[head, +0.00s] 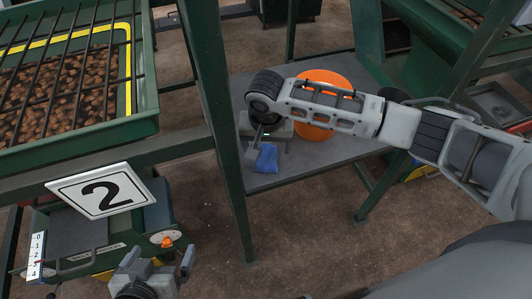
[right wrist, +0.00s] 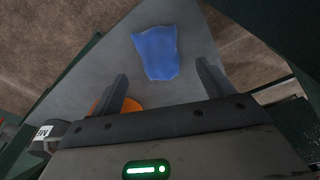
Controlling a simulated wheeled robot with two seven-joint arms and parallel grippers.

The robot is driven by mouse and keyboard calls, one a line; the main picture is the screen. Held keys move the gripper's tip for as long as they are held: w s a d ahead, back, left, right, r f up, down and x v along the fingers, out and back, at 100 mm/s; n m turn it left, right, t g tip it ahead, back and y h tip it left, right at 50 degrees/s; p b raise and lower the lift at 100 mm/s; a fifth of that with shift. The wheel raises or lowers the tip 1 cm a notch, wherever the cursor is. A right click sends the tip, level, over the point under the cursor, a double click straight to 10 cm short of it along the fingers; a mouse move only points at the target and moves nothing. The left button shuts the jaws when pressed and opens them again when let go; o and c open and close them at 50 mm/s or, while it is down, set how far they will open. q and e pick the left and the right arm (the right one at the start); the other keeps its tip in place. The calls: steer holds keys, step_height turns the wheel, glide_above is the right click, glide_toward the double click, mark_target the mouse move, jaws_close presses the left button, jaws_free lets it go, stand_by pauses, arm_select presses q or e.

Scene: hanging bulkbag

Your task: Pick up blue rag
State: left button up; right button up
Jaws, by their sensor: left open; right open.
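The blue rag (head: 265,159) lies on the grey table near its left front edge in the head view. It also shows in the right wrist view as a crumpled blue cloth (right wrist: 156,52), just beyond the fingertips. My right gripper (head: 257,142) is over the table right by the rag, partly hidden by its own wrist. In the right wrist view its two fingers (right wrist: 162,76) are spread apart with nothing between them. My left gripper (head: 158,268) is open and empty at the lower left, away from the rag.
The grey table (head: 290,163) also holds an orange round container (head: 325,82) behind my right arm. A green post (head: 222,130) stands left of the table. A green tray of brown lumps (head: 60,95) and a sign with a 2 (head: 101,194) are at left.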

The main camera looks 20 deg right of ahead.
mark_target(267, 153)
steer(key=shift+w+d+f, duration=0.1)
steer(key=shift+w+f, duration=0.05)
steer(key=shift+f, duration=0.85)
steer(key=shift+w+f, duration=0.1)
steer(key=shift+f, duration=0.85)
steer(key=shift+f, duration=0.2)
steer(key=c, duration=1.1)
